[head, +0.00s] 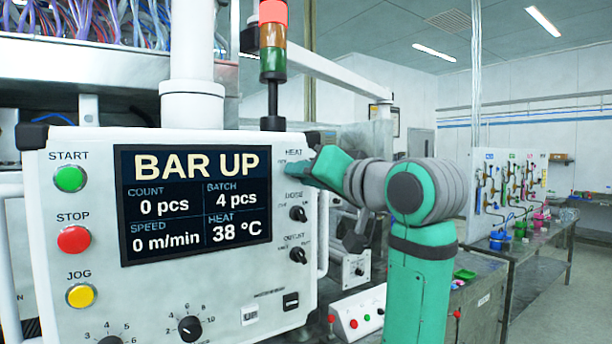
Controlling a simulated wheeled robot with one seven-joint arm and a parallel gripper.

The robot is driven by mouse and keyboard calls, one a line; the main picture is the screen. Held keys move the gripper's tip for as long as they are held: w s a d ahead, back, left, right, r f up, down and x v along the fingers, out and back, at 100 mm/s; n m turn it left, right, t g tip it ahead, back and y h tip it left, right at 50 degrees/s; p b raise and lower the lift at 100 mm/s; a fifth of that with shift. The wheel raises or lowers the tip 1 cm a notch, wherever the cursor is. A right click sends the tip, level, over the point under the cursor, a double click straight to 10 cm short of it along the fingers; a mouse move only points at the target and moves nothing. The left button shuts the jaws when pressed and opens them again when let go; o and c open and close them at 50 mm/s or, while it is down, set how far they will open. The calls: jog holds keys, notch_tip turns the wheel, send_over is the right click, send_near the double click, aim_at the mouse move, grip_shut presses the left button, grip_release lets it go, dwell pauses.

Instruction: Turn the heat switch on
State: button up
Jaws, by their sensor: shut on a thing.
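The white control panel (90,290) fills the left of the head view. Its display (195,205) reads BAR UP, with heat at 38 °C. The HEAT label (293,153) shows at the panel's upper right. My gripper (292,174) is at the heat switch just below that label. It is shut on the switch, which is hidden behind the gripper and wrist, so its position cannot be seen. My green and grey arm reaches in from the right.
Below are the DOSE knob (298,213) and another black knob (298,255). Green START (69,178), red STOP (73,240) and yellow JOG (80,295) buttons are on the left. A signal tower (273,40) stands above. A workbench (535,265) is at right.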

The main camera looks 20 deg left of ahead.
jog(key=o, duration=1)
jog(key=v, duration=1)
jog(key=shift+s+d, duration=0.25)
jog(key=shift+d, duration=0.05)
jog(key=shift+w+f, duration=0.1)
